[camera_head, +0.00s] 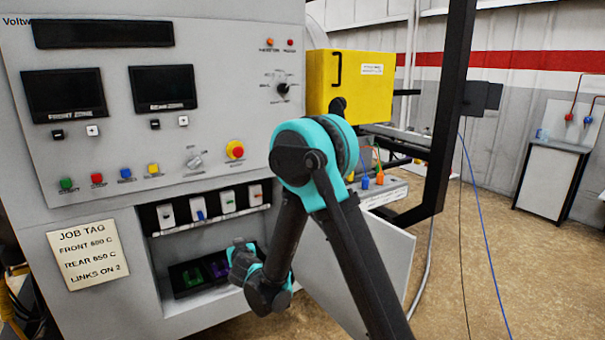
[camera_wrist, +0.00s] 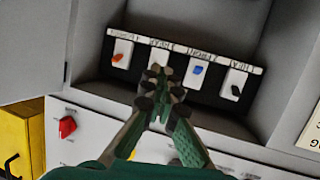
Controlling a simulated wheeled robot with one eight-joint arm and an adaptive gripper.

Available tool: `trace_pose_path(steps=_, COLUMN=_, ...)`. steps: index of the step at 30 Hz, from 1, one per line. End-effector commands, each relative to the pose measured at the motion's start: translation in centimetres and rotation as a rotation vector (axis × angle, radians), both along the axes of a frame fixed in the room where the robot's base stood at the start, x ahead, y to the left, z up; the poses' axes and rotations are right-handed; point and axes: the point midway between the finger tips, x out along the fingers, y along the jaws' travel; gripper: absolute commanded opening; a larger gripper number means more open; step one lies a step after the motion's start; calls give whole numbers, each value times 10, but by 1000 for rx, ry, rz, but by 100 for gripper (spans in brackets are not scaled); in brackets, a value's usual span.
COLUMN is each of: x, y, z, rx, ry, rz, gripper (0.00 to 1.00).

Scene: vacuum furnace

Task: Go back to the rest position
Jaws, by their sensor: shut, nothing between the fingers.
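My gripper (camera_head: 240,246) is in front of the open lower recess of the grey furnace cabinet (camera_head: 215,100). In the wrist view the gripper (camera_wrist: 160,78) has its fingertips together and empty. The fingertips overlap the row of switches in that picture and hide part of one; I cannot tell how far off they are. The switch panel (camera_wrist: 180,90) shows an orange lever (camera_wrist: 117,57), a blue lever (camera_wrist: 198,70) and a dark lever (camera_wrist: 236,90). My arm is folded, with its teal elbow raised in front of the cabinet's right side.
An open door panel (camera_head: 397,262) stands right of the recess, partly behind my arm. A black upright frame (camera_head: 447,110) rises beyond it. A yellow box (camera_head: 350,85) juts out at the cabinet's right. A job tag (camera_head: 88,255) is at left. Floor at right is mostly clear.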

Motion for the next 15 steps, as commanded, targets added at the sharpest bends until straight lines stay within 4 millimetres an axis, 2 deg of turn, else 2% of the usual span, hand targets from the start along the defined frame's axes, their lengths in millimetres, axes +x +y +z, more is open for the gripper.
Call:
trace_pose_path(steps=1, x=4, y=-24, z=5, rx=-12, ry=19, rz=-34, gripper=0)
trace_pose_path(steps=4, x=8, y=-77, z=12, rx=-44, ry=74, rz=-108, gripper=0)
trace_pose_path(steps=8, x=1, y=-155, z=18, rx=-92, ry=171, rz=-206, gripper=0)
trace_pose_path(steps=9, x=-5, y=-177, z=18, rx=-104, ry=203, rz=-233, gripper=0)
trace_pose_path(steps=11, x=-15, y=-209, z=18, rx=-122, ry=253, rz=-268, gripper=0)
trace_pose_path(steps=15, x=-49, y=-278, z=15, rx=-154, ry=376, rz=-335, gripper=0)
